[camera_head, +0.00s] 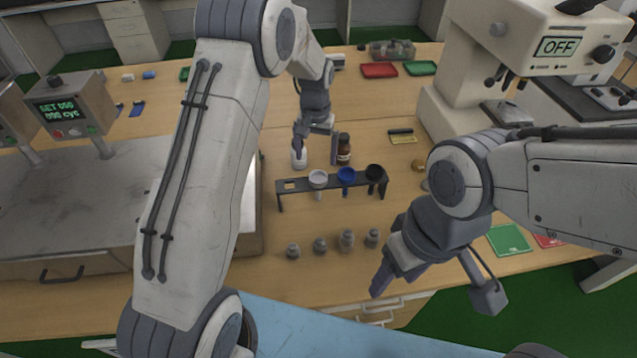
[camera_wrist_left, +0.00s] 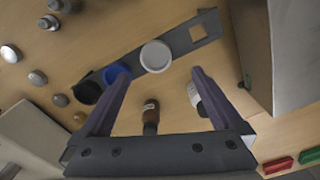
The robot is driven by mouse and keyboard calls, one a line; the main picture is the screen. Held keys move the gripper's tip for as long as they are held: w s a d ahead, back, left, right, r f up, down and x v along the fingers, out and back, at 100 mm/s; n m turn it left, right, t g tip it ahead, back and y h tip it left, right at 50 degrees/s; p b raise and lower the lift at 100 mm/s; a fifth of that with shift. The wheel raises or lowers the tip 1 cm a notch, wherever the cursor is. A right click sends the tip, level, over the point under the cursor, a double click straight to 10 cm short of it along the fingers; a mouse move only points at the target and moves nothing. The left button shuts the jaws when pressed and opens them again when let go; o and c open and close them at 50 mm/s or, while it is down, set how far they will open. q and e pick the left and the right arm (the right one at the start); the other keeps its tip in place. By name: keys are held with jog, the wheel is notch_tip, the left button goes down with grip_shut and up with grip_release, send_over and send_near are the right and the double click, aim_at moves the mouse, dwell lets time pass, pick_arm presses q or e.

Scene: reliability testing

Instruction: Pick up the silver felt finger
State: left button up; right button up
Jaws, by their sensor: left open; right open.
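Several small silver-grey knobbed pieces (camera_head: 347,240) stand in a row on the table in front of a dark rack (camera_head: 330,181); I cannot tell which one is the silver felt finger. They also show at the upper left of the left wrist view (camera_wrist_left: 38,78). The rack holds a white cup (camera_head: 318,179), a blue cup (camera_head: 346,175) and a black cup (camera_head: 375,171); its left square hole is empty. My left gripper (camera_head: 318,155) is open and empty, pointing down behind the rack near two bottles. My right gripper (camera_head: 382,280) is open at the table's front edge, right of the silver pieces.
A white bottle (camera_head: 299,158) and a brown bottle (camera_head: 343,150) stand behind the rack. A metal-sided machine (camera_head: 60,215) is at left, and a beige machine (camera_head: 520,50) marked OFF at right. Red (camera_head: 379,70) and green (camera_head: 419,68) trays lie far back.

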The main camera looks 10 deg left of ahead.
pick_arm(q)
notch_tip(320, 180, down, 2)
jog(key=shift+f, duration=0.1)
jog(key=f, duration=0.1)
jog(key=f+p, duration=0.1)
jog(key=f, duration=0.1)
jog(key=f+p, duration=0.1)
jog(key=shift+s+d+f, duration=0.1)
jog(key=shift+d+f, duration=0.25)
jog(key=shift+f, duration=0.35)
jog(key=c, duration=1.5)
jog(key=shift+r, duration=0.1)
notch_tip(320, 180, up, 18)
jog(key=b, duration=0.3)
jog(key=b, duration=0.4)
send_over(318, 180)
jog(key=shift+f, duration=4.15)
